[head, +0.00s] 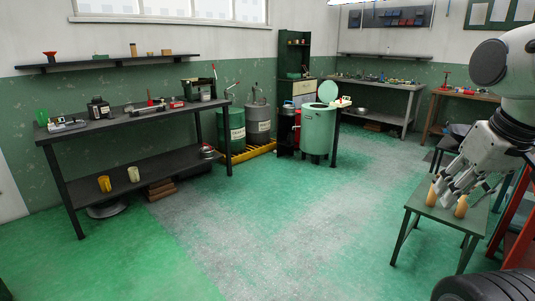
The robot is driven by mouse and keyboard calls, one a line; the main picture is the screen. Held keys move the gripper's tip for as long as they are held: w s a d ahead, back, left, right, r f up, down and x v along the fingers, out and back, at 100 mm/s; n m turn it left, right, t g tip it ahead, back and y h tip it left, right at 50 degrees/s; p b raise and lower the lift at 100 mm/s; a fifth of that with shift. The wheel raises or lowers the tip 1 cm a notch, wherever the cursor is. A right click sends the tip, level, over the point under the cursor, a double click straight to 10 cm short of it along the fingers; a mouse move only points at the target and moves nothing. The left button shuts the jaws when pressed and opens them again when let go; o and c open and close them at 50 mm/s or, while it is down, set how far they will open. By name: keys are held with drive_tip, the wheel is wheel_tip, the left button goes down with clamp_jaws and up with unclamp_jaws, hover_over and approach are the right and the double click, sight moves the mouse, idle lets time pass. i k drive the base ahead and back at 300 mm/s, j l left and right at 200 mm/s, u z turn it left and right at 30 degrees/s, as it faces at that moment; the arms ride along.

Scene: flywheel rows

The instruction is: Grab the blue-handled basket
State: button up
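I cannot make out a blue-handled basket in the head view. My gripper (446,200) is at the right, pointing down in front of a small dark green table. Its two fingers are spread apart with tan pieces at their tips, and I see nothing held between them. Whether it touches the table cannot be told. An open-lidded green drum (318,131) stands at the back centre, with small items at its rim too small to tell.
A long dark workbench (133,116) with tools and a lower shelf stands at the left. The small table (418,208) is by my gripper, with a red frame (517,225) to its right. The middle floor (250,220) is clear.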

sight(289, 109)
drive_tip(key=i, duration=6.3)
drive_tip(key=i+z, duration=0.1)
drive_tip(key=i, duration=0.4)
drive_tip(key=i+j+z, duration=0.15)
drive_tip(key=i, duration=0.35)
drive_tip(key=i+j+z, duration=0.1)
drive_tip(key=i, duration=0.4)
